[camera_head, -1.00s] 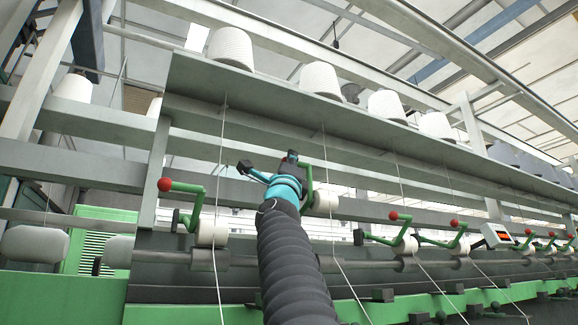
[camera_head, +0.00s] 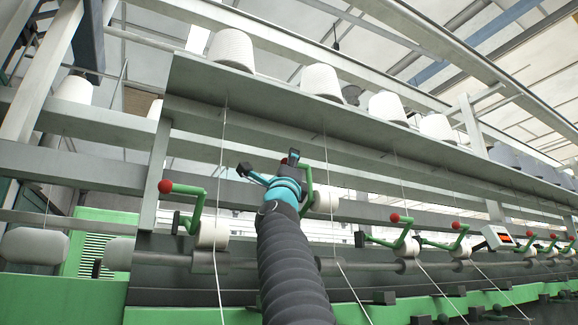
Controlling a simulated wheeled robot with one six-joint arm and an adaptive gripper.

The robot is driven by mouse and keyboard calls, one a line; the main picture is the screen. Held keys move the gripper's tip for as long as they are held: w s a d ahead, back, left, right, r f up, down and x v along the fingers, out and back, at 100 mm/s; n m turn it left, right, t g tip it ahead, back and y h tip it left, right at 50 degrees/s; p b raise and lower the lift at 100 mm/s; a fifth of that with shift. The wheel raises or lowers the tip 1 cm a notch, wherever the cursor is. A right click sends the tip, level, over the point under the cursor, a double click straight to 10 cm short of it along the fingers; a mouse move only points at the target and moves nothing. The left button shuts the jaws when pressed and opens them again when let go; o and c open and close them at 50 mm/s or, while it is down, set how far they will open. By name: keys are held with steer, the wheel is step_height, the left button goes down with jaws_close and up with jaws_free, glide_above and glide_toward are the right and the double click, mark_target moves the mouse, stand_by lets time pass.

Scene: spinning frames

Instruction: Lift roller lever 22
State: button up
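My gripper (camera_head: 268,163) is at the middle of the view, at the end of my dark ribbed arm. Its two dark fingertips are spread apart and nothing shows between them. A green roller lever (camera_head: 309,184) stands right behind and beside the right finger. Its red knob (camera_head: 284,161) is mostly hidden by that finger, and I cannot tell if they touch. A white yarn roll (camera_head: 326,201) sits beside this lever. No number is readable on any lever, so I cannot tell which one is 22.
Another green lever with a red knob (camera_head: 165,186) is to the left, and several more run to the right, such as the one with a knob (camera_head: 394,218). White cones (camera_head: 231,49) stand on the shelf above. Thin threads hang down near my arm. A small display box (camera_head: 497,236) is at right.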

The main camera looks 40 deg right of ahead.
steer(key=shift+s+f, duration=0.1)
steer(key=shift+s, duration=0.05)
steer(key=v, duration=1.2)
stand_by(0.6)
